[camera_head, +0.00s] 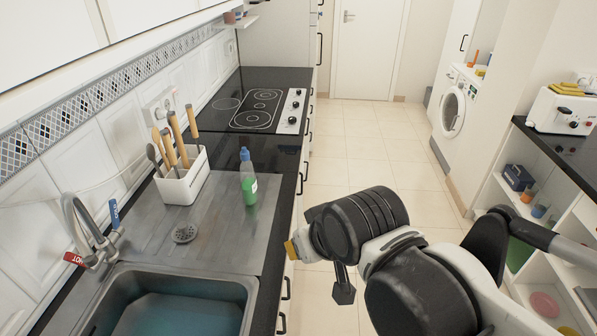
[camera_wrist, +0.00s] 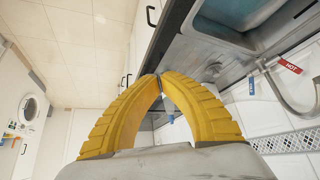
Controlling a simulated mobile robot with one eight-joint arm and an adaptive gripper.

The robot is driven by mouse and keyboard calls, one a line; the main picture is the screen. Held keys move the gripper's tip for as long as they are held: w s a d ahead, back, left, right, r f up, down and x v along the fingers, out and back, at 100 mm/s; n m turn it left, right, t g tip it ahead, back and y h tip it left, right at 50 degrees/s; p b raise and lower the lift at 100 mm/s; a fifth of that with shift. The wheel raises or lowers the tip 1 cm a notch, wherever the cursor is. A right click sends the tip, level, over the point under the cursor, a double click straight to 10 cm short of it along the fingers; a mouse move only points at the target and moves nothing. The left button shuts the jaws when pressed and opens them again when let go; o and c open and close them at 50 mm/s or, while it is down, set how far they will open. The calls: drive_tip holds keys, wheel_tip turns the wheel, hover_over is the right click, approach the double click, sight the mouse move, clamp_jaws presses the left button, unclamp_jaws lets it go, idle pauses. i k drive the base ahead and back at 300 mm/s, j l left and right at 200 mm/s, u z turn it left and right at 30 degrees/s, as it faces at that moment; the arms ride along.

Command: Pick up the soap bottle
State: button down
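The soap bottle (camera_head: 249,187) stands upright on the metal drainboard (camera_head: 217,226), near the counter's front edge. It is clear with green liquid and a blue cap. My gripper (camera_head: 291,249) is at the counter's front edge, nearer to me than the bottle and apart from it; only a yellow part shows in the head view. In the wrist view the two yellow fingers (camera_wrist: 160,76) meet at their tips, with nothing seen held between them.
A white utensil holder (camera_head: 181,186) with wooden-handled tools stands left of the bottle. The sink (camera_head: 247,287) and tap (camera_head: 80,222) are in front, the hob (camera_head: 262,108) behind. A shelf unit with a toaster (camera_head: 562,110) is at right. The tiled floor between is clear.

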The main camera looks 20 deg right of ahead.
sight(248, 180)
drive_tip(key=i+l+u, duration=0.1)
drive_tip(key=i+l, duration=0.65)
drive_tip(key=i, duration=0.1)
